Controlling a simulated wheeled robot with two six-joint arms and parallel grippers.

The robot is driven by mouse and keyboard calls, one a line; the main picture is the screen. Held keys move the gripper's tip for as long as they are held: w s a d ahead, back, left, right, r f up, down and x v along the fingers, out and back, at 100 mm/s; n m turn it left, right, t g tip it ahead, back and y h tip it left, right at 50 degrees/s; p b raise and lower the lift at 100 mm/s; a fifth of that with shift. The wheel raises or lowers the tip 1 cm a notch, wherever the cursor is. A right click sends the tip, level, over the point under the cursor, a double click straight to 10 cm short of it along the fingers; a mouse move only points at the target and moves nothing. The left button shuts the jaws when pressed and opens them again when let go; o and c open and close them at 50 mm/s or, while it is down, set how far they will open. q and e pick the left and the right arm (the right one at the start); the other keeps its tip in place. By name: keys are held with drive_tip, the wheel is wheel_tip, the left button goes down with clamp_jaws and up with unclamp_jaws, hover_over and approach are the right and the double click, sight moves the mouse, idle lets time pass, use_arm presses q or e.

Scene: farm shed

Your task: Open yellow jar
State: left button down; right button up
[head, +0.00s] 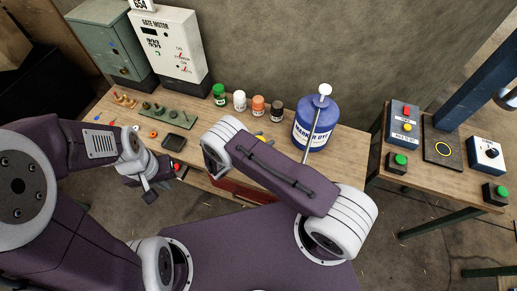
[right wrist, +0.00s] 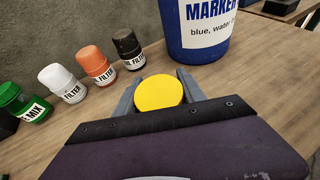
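The yellow jar shows in the right wrist view as a round yellow top (right wrist: 158,92) seen from above; its body is hidden. In the head view only a sliver of yellow (head: 260,137) shows past my right arm. My right gripper (right wrist: 160,85) has one finger on either side of the yellow top, very close to it. I cannot tell whether the fingers press on it. My left gripper (head: 152,190) hangs in front of the bench's front edge at the left, away from the jar, with nothing visible in it; its finger gap is unclear.
On the bench, green (head: 219,95), white (head: 240,101), orange (head: 258,105) and black-capped (head: 276,109) jars stand behind the yellow one. A big blue marker dye container (head: 316,124) stands close right. A dark tray (head: 174,143) lies left. Another bench holds button boxes (head: 403,122).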

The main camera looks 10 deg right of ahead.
clamp_jaws()
drive_tip(key=shift+r, duration=0.5)
drive_tip(key=r, duration=0.1)
drive_tip(key=r+b, duration=0.1)
drive_tip(key=r, duration=0.1)
drive_tip(key=shift+s+d+r, duration=0.2)
drive_tip(key=s+d+r+b, duration=0.1)
drive_tip(key=s+d+r, duration=0.5)
drive_tip(key=s, duration=0.3)
drive_tip(key=shift+s+r, duration=0.25)
drive_tip(key=shift+r, duration=0.05)
